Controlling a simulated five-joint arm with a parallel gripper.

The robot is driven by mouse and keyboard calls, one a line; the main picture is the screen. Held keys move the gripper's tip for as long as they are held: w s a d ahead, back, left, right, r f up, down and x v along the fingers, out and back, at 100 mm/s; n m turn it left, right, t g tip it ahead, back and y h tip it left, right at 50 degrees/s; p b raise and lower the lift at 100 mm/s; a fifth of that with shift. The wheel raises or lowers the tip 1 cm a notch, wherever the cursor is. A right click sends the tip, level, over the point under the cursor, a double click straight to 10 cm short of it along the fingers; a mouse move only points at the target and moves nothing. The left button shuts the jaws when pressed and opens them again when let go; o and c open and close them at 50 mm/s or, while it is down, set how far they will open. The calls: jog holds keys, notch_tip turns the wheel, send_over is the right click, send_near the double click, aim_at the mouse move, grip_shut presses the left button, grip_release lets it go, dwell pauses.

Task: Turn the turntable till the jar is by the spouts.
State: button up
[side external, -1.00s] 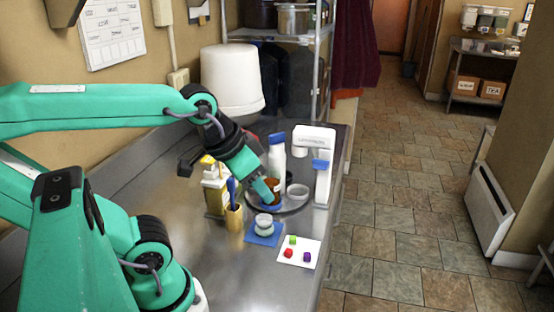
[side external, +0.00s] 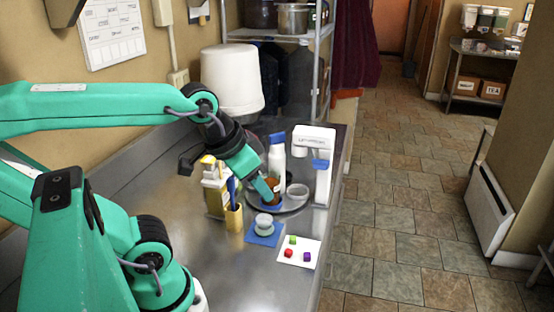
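The turntable (side external: 292,208) is a dark round disc on the steel counter. On it stand a white bottle with a blue cap (side external: 277,158), a shallow whitish bowl (side external: 297,191) and a brown-orange jar (side external: 271,183) partly hidden by my gripper. My gripper (side external: 266,195) points down at the near left part of the turntable, against or in front of the brown jar; I cannot tell whether it touches. Its fingertips are too small and covered to tell their opening. The white dispenser (side external: 314,140) with a blue part stands at the turntable's right edge.
A small pale round container (side external: 264,221) sits on a blue mat (side external: 263,238) in front. A white card (side external: 299,262) holds red, green and purple pieces. A yellow holder (side external: 234,219) and a yellow-topped bottle (side external: 213,190) stand left.

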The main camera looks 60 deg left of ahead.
jog(key=w+a+r+g, duration=0.1)
jog(key=w+a+r, duration=0.3)
jog(key=w, duration=0.2)
jog(key=g, duration=0.5)
send_over(277, 134)
jog(key=shift+f, duration=0.7)
jog(key=shift+f, duration=3.9)
